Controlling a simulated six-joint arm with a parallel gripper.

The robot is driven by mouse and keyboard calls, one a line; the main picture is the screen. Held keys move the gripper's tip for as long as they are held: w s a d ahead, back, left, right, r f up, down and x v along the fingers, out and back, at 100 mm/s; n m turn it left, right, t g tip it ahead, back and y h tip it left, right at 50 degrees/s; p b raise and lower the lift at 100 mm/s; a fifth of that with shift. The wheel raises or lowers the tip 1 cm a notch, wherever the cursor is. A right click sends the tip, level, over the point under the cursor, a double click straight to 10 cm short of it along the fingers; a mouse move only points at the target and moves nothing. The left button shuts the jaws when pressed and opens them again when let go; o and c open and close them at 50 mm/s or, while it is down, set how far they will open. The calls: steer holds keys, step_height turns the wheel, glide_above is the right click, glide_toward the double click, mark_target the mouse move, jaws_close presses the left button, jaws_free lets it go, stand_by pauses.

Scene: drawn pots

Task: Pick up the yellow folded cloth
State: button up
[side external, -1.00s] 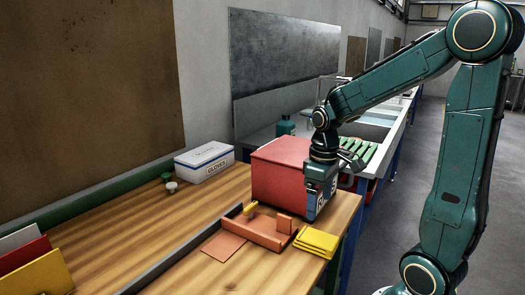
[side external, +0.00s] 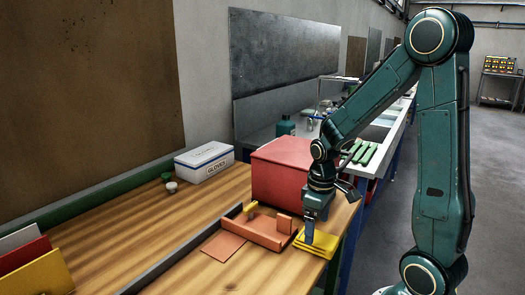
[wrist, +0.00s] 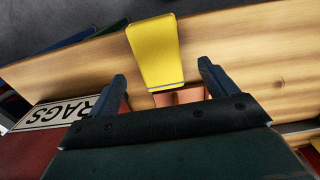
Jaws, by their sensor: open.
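The yellow folded cloth (side external: 316,243) lies flat on the wooden bench near its right edge, beside a low orange tray (side external: 266,237). My gripper (side external: 310,239) is over the cloth, with its fingers pointing down and hiding part of it. In the wrist view the cloth (wrist: 155,50) lies ahead of and between the two open fingers of my gripper (wrist: 162,72). The fingers are apart and nothing is held between them. Whether the fingertips touch the cloth cannot be told.
A red box (side external: 281,168) stands close behind my gripper; its RAGS label (wrist: 55,115) shows in the wrist view. A flat orange piece (side external: 224,246) lies left of the tray. A white gloves box (side external: 204,160) stands at the back.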

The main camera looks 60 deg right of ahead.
mark_target(316, 236)
steer(key=shift+f, duration=2.3)
steer(key=c, duration=1.2)
steer(key=shift+o, duration=0.2)
steer(key=shift+r, duration=0.15)
step_height(316, 236, up, 20)
